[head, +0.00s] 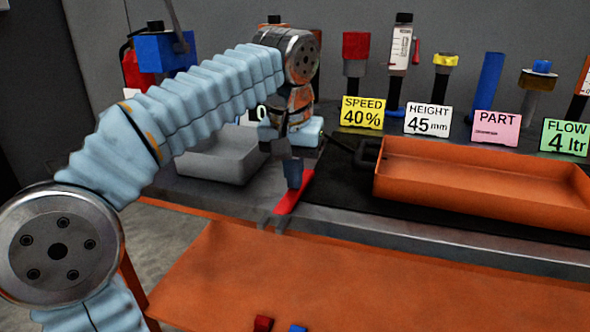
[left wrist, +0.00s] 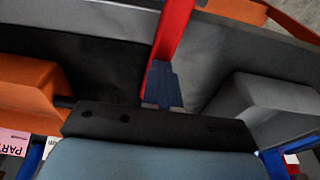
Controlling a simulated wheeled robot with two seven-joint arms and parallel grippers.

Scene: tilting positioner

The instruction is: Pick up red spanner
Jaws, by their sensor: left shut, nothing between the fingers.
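The red spanner (head: 294,195) lies on the bench between the grey tray and the orange tray, its grey open end reaching the bench's front edge. My left gripper (head: 294,178) points down with its fingertips right over the spanner. Its blue fingers are shut with nothing between them. They cover part of the spanner's handle. In the left wrist view the red handle (left wrist: 173,32) runs up from beside the blue fingertips (left wrist: 162,80). Whether the fingertips touch it I cannot tell. My right gripper is out of view.
A grey tray (head: 217,171) stands left of the gripper and an orange tray (head: 480,200) stands right, on a black mat (head: 345,190). Behind are signs such as SPEED 40% (head: 362,113) and upright devices. A lower orange surface (head: 330,275) in front is largely bare.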

